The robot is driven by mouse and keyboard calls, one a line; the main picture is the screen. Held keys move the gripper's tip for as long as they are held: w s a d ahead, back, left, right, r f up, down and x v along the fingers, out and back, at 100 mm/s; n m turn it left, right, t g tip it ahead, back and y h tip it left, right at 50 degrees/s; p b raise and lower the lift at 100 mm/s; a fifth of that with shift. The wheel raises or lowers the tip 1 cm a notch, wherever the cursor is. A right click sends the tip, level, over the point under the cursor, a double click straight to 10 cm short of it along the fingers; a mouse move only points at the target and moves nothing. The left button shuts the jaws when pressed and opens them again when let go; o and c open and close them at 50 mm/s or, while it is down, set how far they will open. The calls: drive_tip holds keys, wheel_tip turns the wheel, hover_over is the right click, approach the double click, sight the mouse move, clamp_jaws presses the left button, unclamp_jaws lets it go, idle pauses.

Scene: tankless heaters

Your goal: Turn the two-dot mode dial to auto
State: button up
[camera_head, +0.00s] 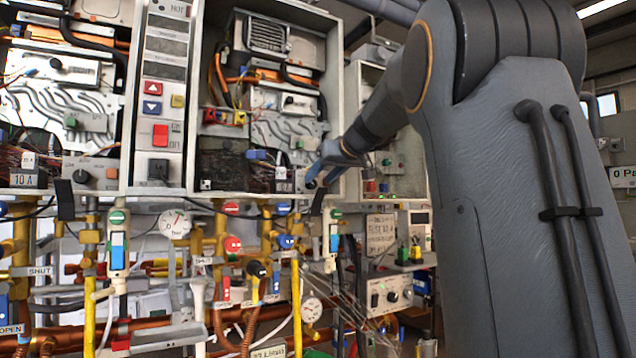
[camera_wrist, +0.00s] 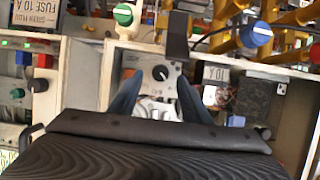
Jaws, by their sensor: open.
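A round black dial (camera_wrist: 160,73) with a white pointer mark sits on a pale panel in the wrist view, between and just beyond the fingertips of my gripper (camera_wrist: 158,82). The fingers are apart, one on each side of it, and nothing is held. I cannot tell whether they touch the dial. Lettering beside it is too small to read, and I cannot make out two dots. In the head view my gripper (camera_head: 321,177) is at the lower right of the middle open heater (camera_head: 203,70), and the fingers hide the dial there.
Another black dial (camera_head: 82,176) is on the left heater's panel. A green knob (camera_wrist: 123,14) and a blue knob (camera_wrist: 256,33) are close by in the wrist view. A dark strap (camera_wrist: 178,35) hangs near the dial. Pipes and a gauge (camera_head: 175,223) crowd the space below.

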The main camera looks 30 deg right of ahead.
sight(314, 184)
drive_tip(key=shift+x, duration=1.75)
drive_tip(key=shift+a, duration=0.1)
drive_tip(key=c, duration=1)
drive_tip(key=shift+c, duration=0.2)
